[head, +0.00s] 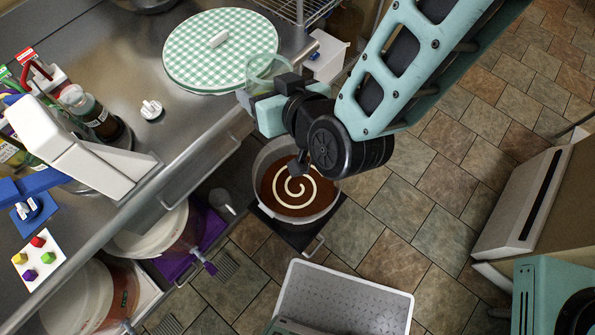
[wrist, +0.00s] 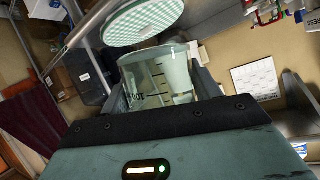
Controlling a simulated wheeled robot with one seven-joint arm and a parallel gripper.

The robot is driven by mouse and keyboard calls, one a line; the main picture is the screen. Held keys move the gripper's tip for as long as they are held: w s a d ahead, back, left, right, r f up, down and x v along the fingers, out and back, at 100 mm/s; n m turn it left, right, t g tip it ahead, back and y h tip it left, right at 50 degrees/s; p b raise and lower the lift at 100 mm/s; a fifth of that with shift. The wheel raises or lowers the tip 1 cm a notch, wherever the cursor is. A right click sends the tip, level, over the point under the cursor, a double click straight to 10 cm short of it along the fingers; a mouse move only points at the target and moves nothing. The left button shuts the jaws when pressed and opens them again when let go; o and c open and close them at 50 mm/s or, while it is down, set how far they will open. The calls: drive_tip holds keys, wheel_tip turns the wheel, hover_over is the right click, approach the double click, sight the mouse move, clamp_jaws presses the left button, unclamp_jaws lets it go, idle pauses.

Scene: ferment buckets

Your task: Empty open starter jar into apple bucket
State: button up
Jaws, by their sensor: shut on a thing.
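My gripper (head: 262,88) is shut on a clear glass jar (head: 270,69), held above the floor beside the counter edge. In the wrist view the open-topped jar (wrist: 158,78) shows dark measuring marks and sits between the fingers. Whether anything is inside it is unclear. An open bucket (head: 262,160) stands on a dark base below my gripper. It holds brown contents with a cream spiral on top. My wrist partly covers its upper edge. I cannot read which bucket is the apple one.
A green checked round cover (head: 220,45) lies on the steel counter (head: 178,112). Two more buckets stand under the counter, one by a purple base (head: 205,228).

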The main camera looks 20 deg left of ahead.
drive_tip(key=shift+n+t, duration=0.6)
drive_tip(key=shift+n, duration=0.1)
drive_tip(key=s, duration=0.1)
drive_tip(key=s+d, duration=0.1)
drive_tip(key=s+d+r+b, duration=0.1)
drive_tip(key=shift+s, duration=0.2)
drive_tip(key=shift+s+d+r, duration=0.15)
idle(0.3)
